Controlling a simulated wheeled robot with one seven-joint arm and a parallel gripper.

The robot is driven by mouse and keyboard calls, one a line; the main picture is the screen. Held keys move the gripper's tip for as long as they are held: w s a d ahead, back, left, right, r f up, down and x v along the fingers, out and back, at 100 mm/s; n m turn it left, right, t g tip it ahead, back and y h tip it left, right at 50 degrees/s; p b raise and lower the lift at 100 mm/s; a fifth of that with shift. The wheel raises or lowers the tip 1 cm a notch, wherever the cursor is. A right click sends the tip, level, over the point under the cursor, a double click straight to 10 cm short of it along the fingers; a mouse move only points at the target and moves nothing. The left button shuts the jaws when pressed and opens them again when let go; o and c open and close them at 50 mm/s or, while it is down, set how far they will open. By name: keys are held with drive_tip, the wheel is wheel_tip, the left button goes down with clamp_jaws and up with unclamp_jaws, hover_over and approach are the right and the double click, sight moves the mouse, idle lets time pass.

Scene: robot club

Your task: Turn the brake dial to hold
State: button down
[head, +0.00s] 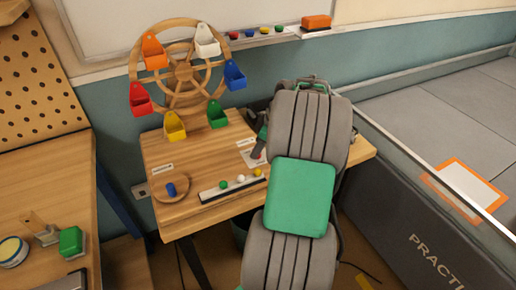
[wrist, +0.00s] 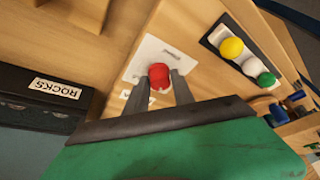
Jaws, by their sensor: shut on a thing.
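The brake dial (wrist: 159,80) is a red knob on a white plate (wrist: 146,58) with small print, fixed to the wooden table. In the wrist view my gripper (wrist: 165,76) has one grey finger on each side of the knob and is shut on it. Which way the dial points and what its labels say are too small to read. In the head view my arm covers most of this spot; only part of the white plate (head: 246,157) shows beside my gripper, and the knob is hidden.
A wooden wheel (head: 184,70) with several coloured buckets stands at the table's back. A tray (head: 232,186) with green, white and yellow balls lies left of my arm. A box labelled ROCKS (wrist: 55,90) shows in the wrist view.

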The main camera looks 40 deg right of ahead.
drive_tip(key=shift+m, duration=0.5)
drive_tip(key=m, duration=0.1)
drive_tip(key=m+h+b, duration=0.1)
drive_tip(key=m, duration=0.1)
drive_tip(key=m+h, duration=0.1)
drive_tip(key=m, duration=0.1)
drive_tip(key=shift+a+t+b, duration=0.25)
drive_tip(key=shift+t+b, duration=0.05)
drive_tip(key=m+h, duration=0.2)
drive_tip(key=m, duration=0.2)
drive_tip(key=shift+a, duration=0.1)
drive_tip(key=shift+m+g+h, duration=0.6)
drive_tip(key=shift+m, duration=1.4)
drive_tip(key=c, duration=1.1)
unclamp_jaws()
